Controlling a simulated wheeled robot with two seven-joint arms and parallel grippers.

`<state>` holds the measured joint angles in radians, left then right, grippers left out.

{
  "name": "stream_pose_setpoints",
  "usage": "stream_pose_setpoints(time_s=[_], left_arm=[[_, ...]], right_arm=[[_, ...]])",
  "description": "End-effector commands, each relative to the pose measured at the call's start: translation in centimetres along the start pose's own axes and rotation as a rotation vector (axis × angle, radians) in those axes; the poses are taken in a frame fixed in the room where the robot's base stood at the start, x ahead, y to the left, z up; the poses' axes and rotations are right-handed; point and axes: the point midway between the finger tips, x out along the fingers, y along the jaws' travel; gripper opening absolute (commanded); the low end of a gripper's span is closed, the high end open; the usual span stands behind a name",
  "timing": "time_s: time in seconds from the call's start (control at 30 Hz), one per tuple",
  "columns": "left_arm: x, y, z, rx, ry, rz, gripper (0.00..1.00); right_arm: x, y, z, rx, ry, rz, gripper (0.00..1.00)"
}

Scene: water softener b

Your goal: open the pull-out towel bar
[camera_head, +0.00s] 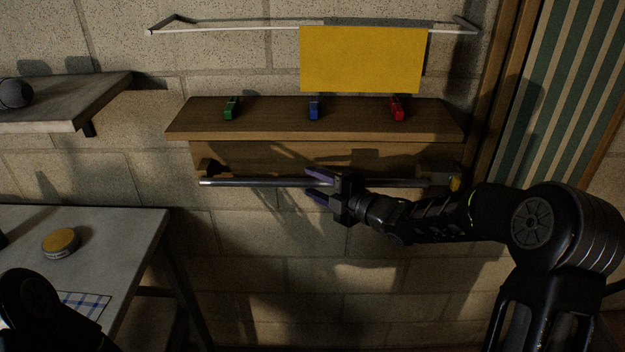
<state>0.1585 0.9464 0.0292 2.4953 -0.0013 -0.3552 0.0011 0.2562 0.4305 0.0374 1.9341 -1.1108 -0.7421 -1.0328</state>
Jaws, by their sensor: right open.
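A metal towel bar (255,183) runs level under a wooden shelf (250,129) on the block wall, with a dark bracket at its left end. My right gripper (310,183) reaches in from the right in front of the bar's middle. Its two purple-tipped fingers are open, pointing left, one above and one below the bar's line in the picture. I cannot tell whether they touch the bar or stay in front of it. The gripper and wrist hide part of the bar. My left gripper is out of view; only a dark part of that arm shows at the lower left.
Green (231,108), blue (314,107) and red (397,108) clips lie on the shelf. A yellow cloth (360,60) hangs from a white rail (230,28) above. A table (130,230) with a round tin (61,242) stands left. A striped curtain (550,90) is at right.

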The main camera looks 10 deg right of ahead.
Motion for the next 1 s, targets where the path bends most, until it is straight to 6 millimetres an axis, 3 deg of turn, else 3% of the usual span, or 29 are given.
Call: stream_pose_setpoints(time_s=[0.37,0.9,1.0], left_arm=[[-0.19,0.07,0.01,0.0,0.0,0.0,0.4],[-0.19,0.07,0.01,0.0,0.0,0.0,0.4],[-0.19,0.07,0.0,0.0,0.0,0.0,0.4]], right_arm=[[1.03,-0.02,-0.06,-0.001,0.001,0.0,0.41],[1.0,-0.03,-0.05,0.0,0.001,0.0,0.0],[1.0,-0.03,-0.05,0.0,0.001,0.0,0.0]])
